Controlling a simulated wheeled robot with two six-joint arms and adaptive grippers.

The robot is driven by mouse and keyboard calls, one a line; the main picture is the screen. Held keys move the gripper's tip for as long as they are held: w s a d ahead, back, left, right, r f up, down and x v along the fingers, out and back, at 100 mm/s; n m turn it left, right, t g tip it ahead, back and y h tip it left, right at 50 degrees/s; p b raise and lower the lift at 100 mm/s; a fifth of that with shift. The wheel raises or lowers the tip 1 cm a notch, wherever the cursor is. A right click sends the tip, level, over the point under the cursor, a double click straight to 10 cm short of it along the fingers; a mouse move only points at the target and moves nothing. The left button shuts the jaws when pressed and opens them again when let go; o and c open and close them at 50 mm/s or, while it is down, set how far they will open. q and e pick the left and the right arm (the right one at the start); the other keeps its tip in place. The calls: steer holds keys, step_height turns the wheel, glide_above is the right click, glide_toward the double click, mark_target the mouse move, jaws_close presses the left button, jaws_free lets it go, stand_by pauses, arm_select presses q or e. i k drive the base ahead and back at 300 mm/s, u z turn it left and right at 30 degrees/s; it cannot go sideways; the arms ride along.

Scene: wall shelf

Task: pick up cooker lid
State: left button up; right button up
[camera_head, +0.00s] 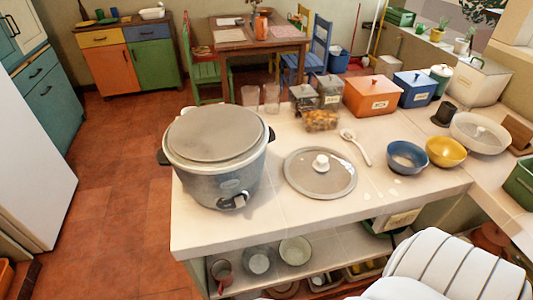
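The cooker lid (312,183) is a round greyish disc with a metal-looking rim and a white knob (321,161) at its centre. It lies flat, knob up, on the pale counter. The rice cooker (222,185) stands upright to its left, a large grey pot with dark side handles and a switch on its front. A flat grey disc covers the cooker's top. Neither of my grippers shows in this view. A white ribbed part at the lower right seems to be part of my arm.
A white spoon (356,147), a blue bowl (407,157) and a yellow bowl (446,151) sit right of the lid. Jars, an orange box (371,98) and a blue box (415,90) stand behind. A lower shelf (330,241) holds dishes. The counter before the lid is clear.

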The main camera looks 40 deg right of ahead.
mark_target(321, 172)
steer(key=u, duration=1)
steer(key=k, duration=0.7)
steer(key=z, duration=1.05)
